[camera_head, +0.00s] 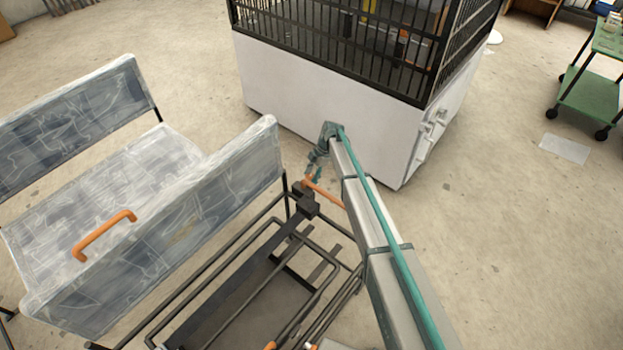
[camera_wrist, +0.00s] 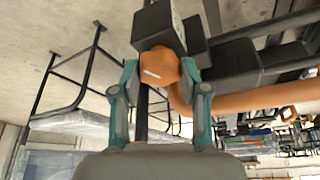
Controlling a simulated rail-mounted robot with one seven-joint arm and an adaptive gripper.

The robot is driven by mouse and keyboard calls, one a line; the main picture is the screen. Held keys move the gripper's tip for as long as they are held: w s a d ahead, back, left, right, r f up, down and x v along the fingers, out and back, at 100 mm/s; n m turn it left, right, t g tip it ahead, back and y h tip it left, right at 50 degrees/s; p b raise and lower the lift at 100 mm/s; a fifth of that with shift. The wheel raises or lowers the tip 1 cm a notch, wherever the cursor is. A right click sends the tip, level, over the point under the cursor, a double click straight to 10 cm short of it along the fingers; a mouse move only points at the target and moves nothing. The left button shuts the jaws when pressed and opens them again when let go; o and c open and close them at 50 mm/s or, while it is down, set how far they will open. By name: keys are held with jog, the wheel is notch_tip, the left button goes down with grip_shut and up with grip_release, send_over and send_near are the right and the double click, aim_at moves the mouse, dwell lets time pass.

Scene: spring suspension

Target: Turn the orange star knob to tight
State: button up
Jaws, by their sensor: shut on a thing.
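The orange star knob (camera_wrist: 160,66), with a white mark on its face, sits on a dark block in the wrist view. My gripper (camera_wrist: 159,74) has one teal finger on each side of the knob and is shut on it. In the head view my gripper (camera_head: 316,172) is small, at the far end of the arm, by the black frame's upper corner. The knob is hard to make out there. The tight and loose markings cannot be read.
An orange curved bar (camera_head: 325,193) runs close beside my gripper. A black tube frame (camera_head: 230,285) and a grey-white patterned seat (camera_head: 115,165) with an orange handle (camera_head: 103,233) stand to the left. A white caged cabinet (camera_head: 300,90) stands close behind.

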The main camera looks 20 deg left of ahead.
jog(key=m+b, duration=0.1)
jog(key=m+t+b, duration=0.1)
jog(key=m, duration=0.1)
jog(key=shift+s+d+f+m+y+b, duration=0.1)
jog(key=shift+s+d+m+y+b, duration=0.1)
jog(key=shift+m+y+b, duration=0.1)
jog(key=shift+a+m+t+b, duration=0.1)
jog(key=shift+m+t+b, duration=0.6)
jog(key=shift+m, duration=0.6)
jog(key=o, duration=1.1)
jog(key=shift+o, duration=0.2)
